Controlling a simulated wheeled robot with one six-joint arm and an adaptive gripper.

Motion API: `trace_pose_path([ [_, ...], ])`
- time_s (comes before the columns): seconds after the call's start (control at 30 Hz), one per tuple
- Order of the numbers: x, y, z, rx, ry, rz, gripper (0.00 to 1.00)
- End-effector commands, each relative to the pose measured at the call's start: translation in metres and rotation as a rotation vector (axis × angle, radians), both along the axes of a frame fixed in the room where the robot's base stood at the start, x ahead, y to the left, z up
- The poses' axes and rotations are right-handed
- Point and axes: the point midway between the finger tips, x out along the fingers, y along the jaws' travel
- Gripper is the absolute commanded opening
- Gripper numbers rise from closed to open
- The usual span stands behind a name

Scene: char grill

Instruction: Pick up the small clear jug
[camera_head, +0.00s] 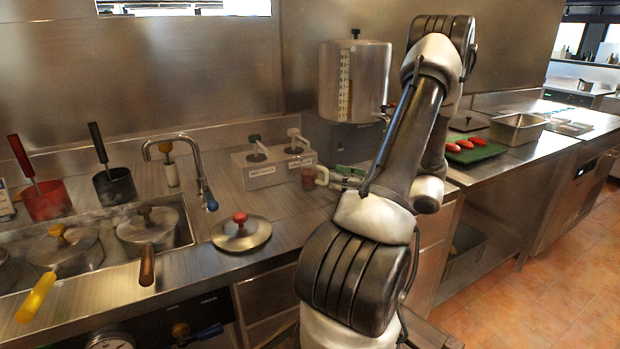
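No other clear jug shows plainly. My arm rises in the front middle, bends at the top and covers part of the counter.
A steel two-pump dispenser (272,163) stands left of the vessel, a large steel urn (355,82) behind it. A red-knobbed lid (241,232), tap (190,160) and lidded pots (148,228) are further left. A green tray (475,153) with red items and a steel pan (518,128) are right.

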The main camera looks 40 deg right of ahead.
Motion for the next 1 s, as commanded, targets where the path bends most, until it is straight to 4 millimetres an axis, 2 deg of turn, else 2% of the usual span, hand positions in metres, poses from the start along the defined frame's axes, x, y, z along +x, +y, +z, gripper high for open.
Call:
trace_pose_path([
  [0.23,0.035,0.016,0.003,-0.003,0.001,0.005,0.38],
  [0.53,0.041,0.019,0.003,-0.002,0.0,0.002,0.38],
  [0.57,0.041,0.019,0.003,-0.002,0.0,0.002,0.36],
  [0.77,0.041,0.019,0.003,-0.002,0.0,0.002,0.0],
  [1.0,0.041,0.019,0.003,-0.002,0.0,0.003,0.0],
])
